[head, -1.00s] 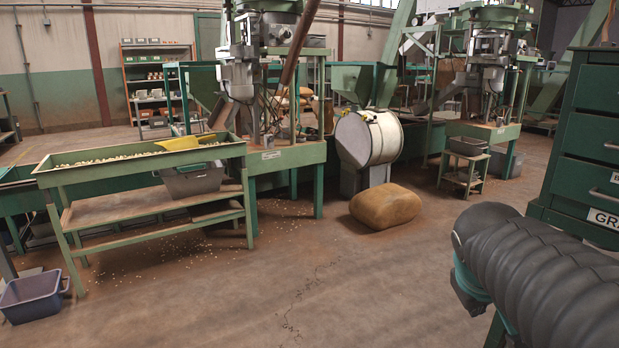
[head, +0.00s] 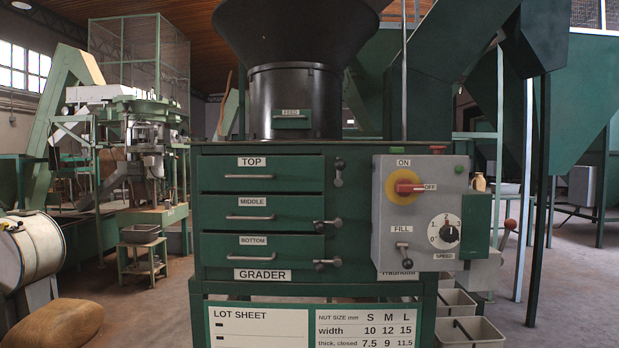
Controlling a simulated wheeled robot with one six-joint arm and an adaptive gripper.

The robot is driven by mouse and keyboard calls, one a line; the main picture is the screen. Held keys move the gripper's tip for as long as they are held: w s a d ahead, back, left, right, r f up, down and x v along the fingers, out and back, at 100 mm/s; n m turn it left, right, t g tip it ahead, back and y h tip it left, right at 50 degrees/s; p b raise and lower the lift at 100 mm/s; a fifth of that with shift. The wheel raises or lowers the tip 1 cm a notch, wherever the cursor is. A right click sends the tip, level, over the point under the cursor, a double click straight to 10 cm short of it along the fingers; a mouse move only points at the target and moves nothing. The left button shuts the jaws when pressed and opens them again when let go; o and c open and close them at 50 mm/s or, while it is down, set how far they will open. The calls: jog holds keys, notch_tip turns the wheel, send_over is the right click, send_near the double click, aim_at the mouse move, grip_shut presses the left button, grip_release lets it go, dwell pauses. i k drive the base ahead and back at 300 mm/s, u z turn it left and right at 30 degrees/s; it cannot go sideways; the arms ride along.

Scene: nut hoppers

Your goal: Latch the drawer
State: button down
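The green grader cabinet (head: 365,205) stands straight ahead in the head view with a stack of three drawers. The top drawer (head: 262,187), middle drawer (head: 262,225) and bottom drawer (head: 262,263) all look pushed in, each with a bar handle. The top latch (head: 338,172) stands upright, clear of the drawer front. The middle latch (head: 329,224) and the bottom latch (head: 328,264) lie sideways, reaching over the right edges of their drawers. My gripper is not in view.
A grey control box (head: 420,215) with a red switch, dial and fill lever juts out right of the latches. A black feed hopper (head: 293,98) sits on top. Grey bins (head: 468,332) stand at lower right. A brown sack (head: 50,322) and white drum (head: 30,248) are at left.

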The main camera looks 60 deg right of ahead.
aim_at(339, 164)
jog(key=z, duration=1.7)
jog(key=k, duration=0.45)
jog(key=z, duration=0.25)
jog(key=i, duration=0.5)
